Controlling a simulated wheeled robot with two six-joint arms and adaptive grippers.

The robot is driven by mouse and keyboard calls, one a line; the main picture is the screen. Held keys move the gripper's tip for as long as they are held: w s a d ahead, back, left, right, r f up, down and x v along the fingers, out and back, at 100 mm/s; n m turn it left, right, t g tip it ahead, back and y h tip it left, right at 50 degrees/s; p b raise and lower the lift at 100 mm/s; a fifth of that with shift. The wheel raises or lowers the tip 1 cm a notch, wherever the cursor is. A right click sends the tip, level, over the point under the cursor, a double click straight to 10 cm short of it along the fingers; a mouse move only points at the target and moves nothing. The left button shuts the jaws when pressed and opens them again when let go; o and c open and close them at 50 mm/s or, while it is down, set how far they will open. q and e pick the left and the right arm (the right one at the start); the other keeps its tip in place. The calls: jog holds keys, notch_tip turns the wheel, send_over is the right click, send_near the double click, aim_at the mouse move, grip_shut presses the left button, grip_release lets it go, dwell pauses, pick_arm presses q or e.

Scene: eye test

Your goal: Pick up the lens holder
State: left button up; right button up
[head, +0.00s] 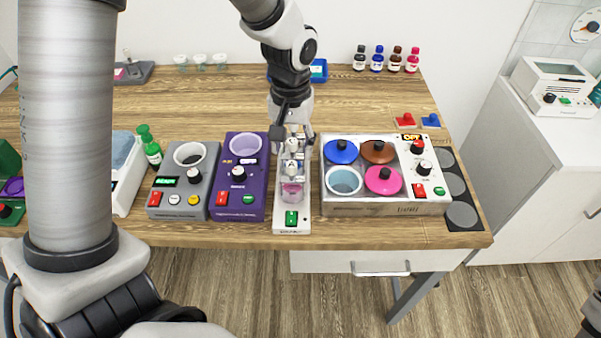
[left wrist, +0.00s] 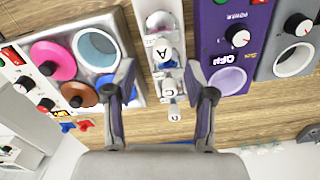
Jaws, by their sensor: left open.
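My left gripper (head: 293,141) reaches down from the back over a narrow white stand (head: 291,226) with a green button at its front. In the left wrist view its two fingers (left wrist: 158,68) are apart, one on each side of the stand's row, with nothing clearly held. Small white-topped pieces lettered A (left wrist: 164,55), C (left wrist: 169,88) and D (left wrist: 174,113) stand in that row. A clear cup with pink contents (head: 291,190) is at the stand's front. I cannot tell which piece is the lens holder. My right gripper is out of view.
A purple device (head: 238,205) stands close left of the stand, with a grey device (head: 183,200) beyond it. A white unit (head: 385,208) with coloured lids is close on the right. Several small bottles (head: 377,60) line the back. The wooden table behind the devices is mostly clear.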

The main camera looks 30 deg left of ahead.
aim_at(291, 165)
pick_arm(q)
jog(key=f+p, duration=0.1)
jog(key=f, duration=0.5)
jog(key=shift+s+a+f+p, duration=0.1)
jog(key=shift+a+f+p, duration=0.1)
jog(key=shift+f+p, duration=0.15)
jog(key=shift+w+f, duration=0.3)
jog(key=shift+f, duration=0.1)
jog(key=shift+s+r, duration=0.1)
jog(key=shift+s+d+r, duration=0.1)
jog(key=shift+s, duration=0.05)
jog(key=c, duration=0.6)
grip_shut()
